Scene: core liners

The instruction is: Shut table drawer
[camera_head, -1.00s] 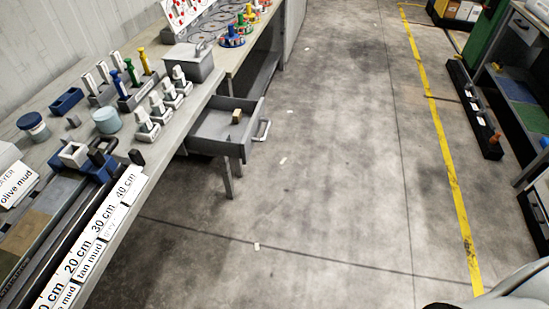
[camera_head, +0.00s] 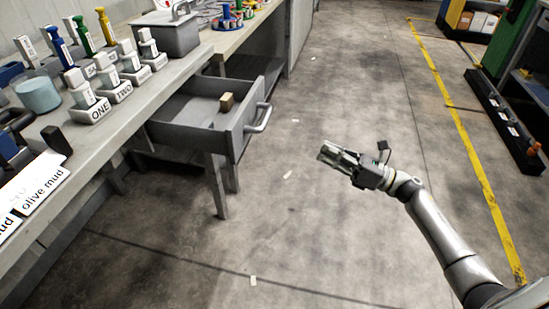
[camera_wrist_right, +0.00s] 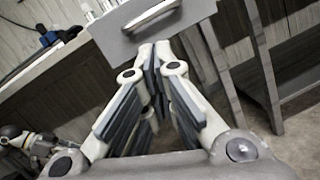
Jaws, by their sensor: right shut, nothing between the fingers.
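The grey table drawer (camera_head: 190,124) stands pulled out from under the long workbench in the head view, with a small tan block (camera_head: 226,102) inside it. Its light bar handle (camera_head: 260,118) is on the front panel. My right gripper (camera_head: 328,152) is shut and empty, to the right of the drawer front and apart from the handle. In the right wrist view, the drawer front (camera_wrist_right: 150,22) and its handle (camera_wrist_right: 152,15) lie beyond the shut fingers (camera_wrist_right: 152,62).
The workbench top (camera_head: 120,122) holds labelled stands, a blue-grey tub (camera_head: 38,94) and a grey lidded box (camera_head: 166,34). A bench leg (camera_head: 216,182) stands below the drawer.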

